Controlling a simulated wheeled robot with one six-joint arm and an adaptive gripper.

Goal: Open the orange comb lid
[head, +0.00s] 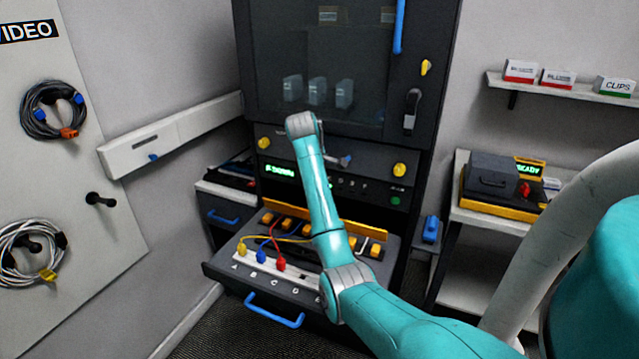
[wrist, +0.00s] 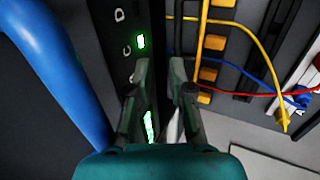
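The orange comb lid (head: 365,227) shows as a long narrow orange strip along the back of the pulled-out tray (head: 225,268), with several orange blocks in front of it. My forearm hides its middle, and its exact tilt cannot be told. In the wrist view, orange tabs (wrist: 213,43) lie right of my gripper (wrist: 160,72). My gripper's two dark fingers are apart with nothing held between them, over a dark panel with letters and green lights. No contact with the lid shows.
Yellow, blue and red cables (head: 276,245) run from the white lettered strip (head: 294,277) to the orange blocks. A blue handle (head: 274,309) juts from the tray front. A dark cabinet (head: 345,60) rises behind. A shelf unit stands right, and cable coils hang left.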

